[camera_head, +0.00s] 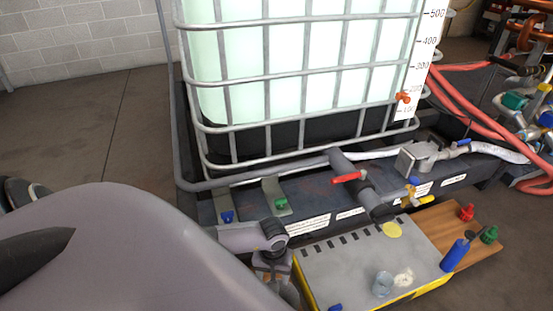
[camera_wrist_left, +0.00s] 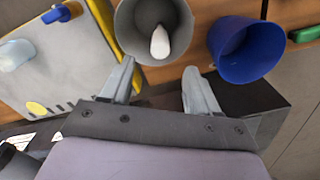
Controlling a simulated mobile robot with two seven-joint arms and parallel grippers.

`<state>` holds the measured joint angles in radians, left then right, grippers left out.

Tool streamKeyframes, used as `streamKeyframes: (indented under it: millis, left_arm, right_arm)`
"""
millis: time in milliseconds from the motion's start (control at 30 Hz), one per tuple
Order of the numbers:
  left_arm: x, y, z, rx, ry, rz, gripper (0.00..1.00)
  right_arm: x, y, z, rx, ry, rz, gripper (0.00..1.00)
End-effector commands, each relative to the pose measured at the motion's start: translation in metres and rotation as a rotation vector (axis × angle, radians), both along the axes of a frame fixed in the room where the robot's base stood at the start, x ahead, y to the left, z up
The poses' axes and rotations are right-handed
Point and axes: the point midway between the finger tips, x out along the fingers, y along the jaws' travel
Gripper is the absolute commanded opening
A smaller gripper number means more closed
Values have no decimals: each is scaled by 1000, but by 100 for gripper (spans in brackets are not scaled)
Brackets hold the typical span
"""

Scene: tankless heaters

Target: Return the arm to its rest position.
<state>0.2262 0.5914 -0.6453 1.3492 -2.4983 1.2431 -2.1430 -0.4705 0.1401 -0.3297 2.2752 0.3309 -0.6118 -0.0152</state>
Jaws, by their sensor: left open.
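In the left wrist view my left gripper (camera_wrist_left: 160,66) is open, with its two grey fingers apart and nothing between them. A grey cup (camera_wrist_left: 153,28) with a white thing inside lies just beyond the fingertips, and I cannot tell whether they touch. A blue cup (camera_wrist_left: 242,50) is to its right. In the head view a large pale grey part of my left arm (camera_head: 130,255) fills the lower left. I cannot make out the left gripper's fingers there. My right gripper is not in view.
A caged liquid tank (camera_head: 300,70) stands behind, with a red-handled valve (camera_head: 350,178). In front are a grey, yellow-edged platform (camera_head: 345,262) and a brown board (camera_head: 425,222) holding blue, red and green items. Red hoses (camera_head: 460,100) run at right. Open floor (camera_head: 90,125) lies left.

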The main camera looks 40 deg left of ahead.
Motion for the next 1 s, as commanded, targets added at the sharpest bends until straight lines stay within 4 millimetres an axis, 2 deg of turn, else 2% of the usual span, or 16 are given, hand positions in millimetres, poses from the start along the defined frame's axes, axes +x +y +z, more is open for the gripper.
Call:
streamKeyframes:
  millis: [33,200,667,767,867,967,1000]
  left_arm:
    - [0,1,11,1,-2,-1,61]
    - [0,0,21,1,1,0,61]
    - [0,0,21,-1,1,1,61]
    - [-1,-6,21,-21,-2,12,61]
    - [-3,-31,21,-115,-13,70,61]
    - [-6,-78,28,-300,-17,197,61]
    - [-8,-102,34,-395,-12,266,61]
  right_arm:
    - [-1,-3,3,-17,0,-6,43]
    - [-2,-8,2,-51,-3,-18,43]
    - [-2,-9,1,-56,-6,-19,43]
    - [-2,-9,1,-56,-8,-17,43]
    - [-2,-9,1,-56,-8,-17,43]
    - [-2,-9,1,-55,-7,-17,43]
    - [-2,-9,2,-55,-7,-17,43]
